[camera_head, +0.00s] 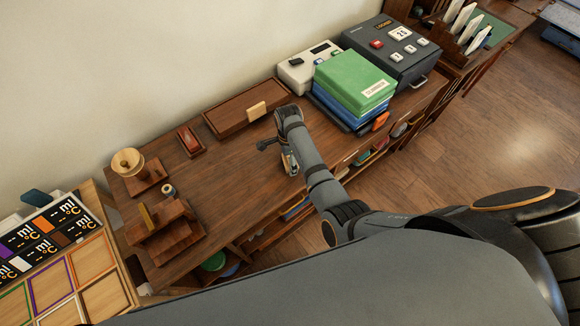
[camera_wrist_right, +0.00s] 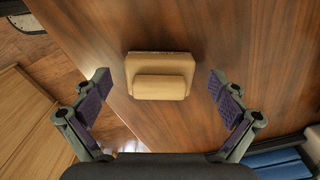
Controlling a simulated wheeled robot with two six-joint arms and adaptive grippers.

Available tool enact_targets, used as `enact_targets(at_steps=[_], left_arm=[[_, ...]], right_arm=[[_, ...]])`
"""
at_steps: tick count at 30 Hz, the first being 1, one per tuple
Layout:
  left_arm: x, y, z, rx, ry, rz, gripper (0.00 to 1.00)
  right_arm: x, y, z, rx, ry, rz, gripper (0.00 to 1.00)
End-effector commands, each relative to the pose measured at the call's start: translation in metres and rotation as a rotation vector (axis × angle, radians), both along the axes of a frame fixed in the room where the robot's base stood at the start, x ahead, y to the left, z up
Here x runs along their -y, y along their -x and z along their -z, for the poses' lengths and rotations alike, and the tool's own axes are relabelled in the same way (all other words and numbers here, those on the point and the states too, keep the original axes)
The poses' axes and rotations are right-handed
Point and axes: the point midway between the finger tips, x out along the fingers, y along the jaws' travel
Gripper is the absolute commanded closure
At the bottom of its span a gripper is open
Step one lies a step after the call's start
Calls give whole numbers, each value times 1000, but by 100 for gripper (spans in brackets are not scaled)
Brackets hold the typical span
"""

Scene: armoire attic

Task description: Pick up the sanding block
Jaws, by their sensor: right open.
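The sanding block (camera_wrist_right: 160,62), a tan block with a raised rounded grip on top, sits on the brown wooden worktop in the right wrist view. My right gripper (camera_wrist_right: 164,92) is open, with one finger on each side of the block and a gap to each. The block is apart from both fingers. In the head view my right gripper (camera_head: 289,162) is low over the worktop (camera_head: 240,180), near its front edge, and my arm hides most of what is there. My left gripper is not in view.
A long brown box (camera_head: 235,108) with a small tan piece lies behind my gripper. Green and blue binders (camera_head: 355,80) and a dark grey case (camera_head: 390,50) stand to the right. A wooden stand (camera_head: 160,232) is at left. The worktop between is mostly clear.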

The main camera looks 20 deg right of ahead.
Motion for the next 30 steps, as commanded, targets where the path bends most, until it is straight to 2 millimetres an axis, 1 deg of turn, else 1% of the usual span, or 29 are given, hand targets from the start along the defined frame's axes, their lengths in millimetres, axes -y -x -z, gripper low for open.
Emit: enact_targets(at_steps=[1,6,7,21,26,30], left_arm=[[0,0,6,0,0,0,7],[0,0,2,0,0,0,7],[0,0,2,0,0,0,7],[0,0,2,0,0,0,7],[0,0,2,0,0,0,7],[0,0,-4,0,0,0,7]], right_arm=[[0,0,5,2,0,0,3],[0,0,1,1,0,0,3],[0,0,1,1,0,0,4],[0,0,1,0,0,0,68],[0,0,1,0,0,0,68],[1,0,-4,0,0,-1,68]])
